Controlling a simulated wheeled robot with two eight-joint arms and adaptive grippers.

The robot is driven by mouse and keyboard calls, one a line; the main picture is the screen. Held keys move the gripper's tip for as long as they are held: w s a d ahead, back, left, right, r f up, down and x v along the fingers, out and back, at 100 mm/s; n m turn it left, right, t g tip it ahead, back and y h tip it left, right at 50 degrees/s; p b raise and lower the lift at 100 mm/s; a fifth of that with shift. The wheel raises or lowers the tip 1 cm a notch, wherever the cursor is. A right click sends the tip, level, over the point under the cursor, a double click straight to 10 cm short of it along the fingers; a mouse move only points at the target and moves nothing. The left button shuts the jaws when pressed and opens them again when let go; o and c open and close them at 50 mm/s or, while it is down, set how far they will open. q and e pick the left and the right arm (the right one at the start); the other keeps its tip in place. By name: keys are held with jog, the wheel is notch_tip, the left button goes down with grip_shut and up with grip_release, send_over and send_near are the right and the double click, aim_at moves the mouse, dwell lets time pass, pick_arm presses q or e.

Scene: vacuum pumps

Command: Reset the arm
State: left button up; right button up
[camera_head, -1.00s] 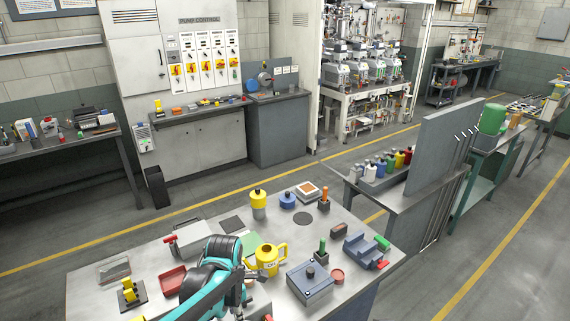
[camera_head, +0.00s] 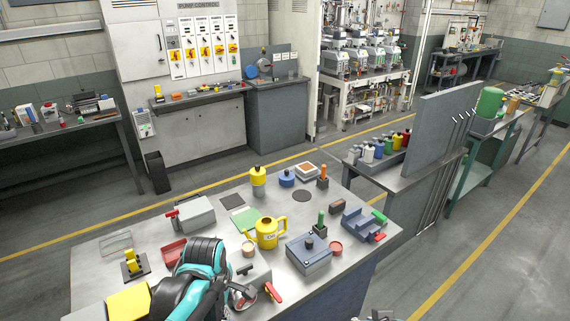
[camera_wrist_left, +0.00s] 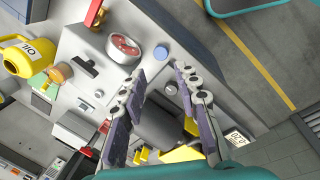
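My left arm, teal and black, comes in at the bottom of the head view over the front of the metal workbench (camera_head: 215,213). My left gripper (camera_wrist_left: 161,75) shows in the left wrist view with its two fingers apart. The fingers hold nothing that I can see. My right gripper is out of view.
A yellow oil can (camera_head: 267,233), a grey-blue box (camera_head: 309,254), a red tray (camera_head: 174,251) and a red-handled valve (camera_head: 272,291) stand on the bench near my left arm. A grey upright panel (camera_head: 432,135) stands on the bench at right. Floor behind is clear.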

pick_arm(q)
jog(key=s+a+f+m+t+b, duration=0.3)
jog(key=m+b, duration=0.7)
jog(key=m, duration=0.7)
jog(key=s+f+t, duration=0.2)
jog(key=s+f, duration=0.2)
jog(key=shift+s+b, duration=0.2)
jog(key=shift+b, duration=0.1)
